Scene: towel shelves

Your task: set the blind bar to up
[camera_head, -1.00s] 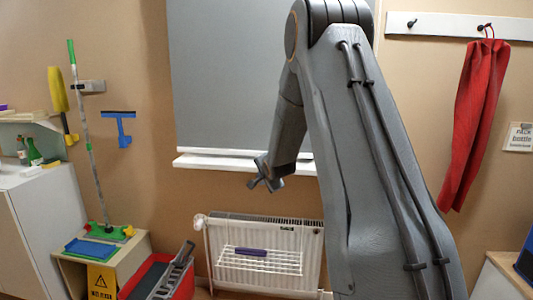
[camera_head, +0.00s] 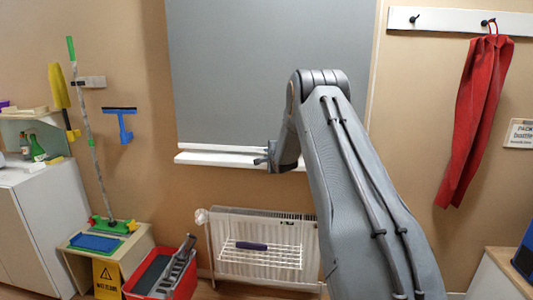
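The grey blind (camera_head: 260,70) hangs lowered over the window. Its white blind bar (camera_head: 220,149) runs along its bottom edge, just above the white sill (camera_head: 215,161). My gripper (camera_head: 263,160) is in front of the bar and sill, near the middle of the window's width. It points left and looks small and partly hidden by my own wrist. Whether its fingers touch the bar, or are open or shut, I cannot tell. My arm covers the right end of the bar.
A white radiator (camera_head: 225,263) with a wire rack holding a purple item (camera_head: 252,246) is below the sill. A red cloth (camera_head: 475,120) hangs from a hook rail (camera_head: 440,22) at right. A red bucket (camera_head: 184,288) and mop (camera_head: 92,150) stand at left.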

